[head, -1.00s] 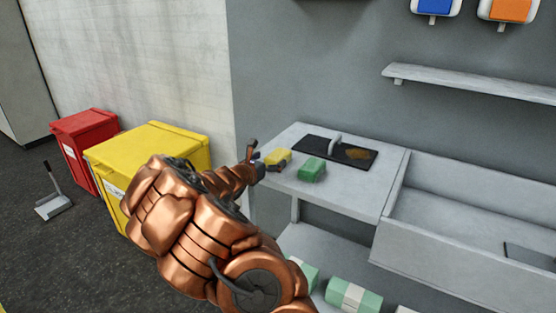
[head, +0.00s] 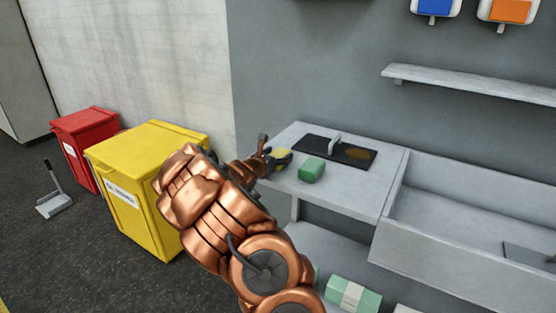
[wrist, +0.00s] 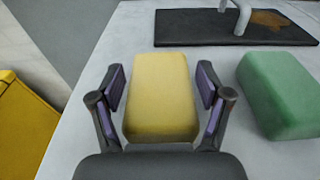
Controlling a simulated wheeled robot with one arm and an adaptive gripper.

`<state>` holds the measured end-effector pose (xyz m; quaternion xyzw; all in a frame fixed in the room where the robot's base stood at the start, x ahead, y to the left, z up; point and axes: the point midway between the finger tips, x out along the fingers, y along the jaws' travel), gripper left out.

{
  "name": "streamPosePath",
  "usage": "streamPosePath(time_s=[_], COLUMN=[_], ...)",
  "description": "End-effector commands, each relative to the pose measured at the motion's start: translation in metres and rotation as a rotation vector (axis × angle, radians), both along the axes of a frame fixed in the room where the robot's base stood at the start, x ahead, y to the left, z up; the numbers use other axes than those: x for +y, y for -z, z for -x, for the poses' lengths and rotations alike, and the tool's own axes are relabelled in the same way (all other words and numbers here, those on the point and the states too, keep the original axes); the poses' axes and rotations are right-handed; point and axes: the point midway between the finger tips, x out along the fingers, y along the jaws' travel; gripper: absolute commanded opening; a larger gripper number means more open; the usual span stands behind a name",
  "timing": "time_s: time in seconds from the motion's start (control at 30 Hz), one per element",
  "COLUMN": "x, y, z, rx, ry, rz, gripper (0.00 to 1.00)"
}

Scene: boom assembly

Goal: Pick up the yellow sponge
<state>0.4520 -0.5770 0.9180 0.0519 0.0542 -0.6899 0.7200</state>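The yellow sponge (wrist: 160,95) lies on the light grey counter (wrist: 97,62), with a finger of my gripper (wrist: 160,98) on each side of it in the wrist view. The fingers are open, and a gap shows between each purple pad and the sponge. In the head view the sponge (head: 281,153) is partly hidden by my gripper (head: 275,158), which is at the counter's left end.
A green sponge (wrist: 283,92) lies close to the right finger. A black mat (head: 318,148) with a grey handle-like part and a brown patch lies behind. A yellow bin (head: 140,215) and a red bin (head: 85,128) stand left. A basin (head: 460,215) adjoins the counter's right.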

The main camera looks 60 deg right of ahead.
Motion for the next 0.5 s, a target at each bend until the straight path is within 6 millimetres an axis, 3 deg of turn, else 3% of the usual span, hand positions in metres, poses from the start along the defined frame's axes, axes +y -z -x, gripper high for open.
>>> streamPosePath(time_s=[0.23, 0.5], x=[0.0001, 0.0002], y=[0.0, -0.0001], z=[-0.0001, 0.0], rx=[0.0, 0.0], ry=[0.0, 0.0], rz=[0.0, 0.0], gripper=[0.48, 0.48])
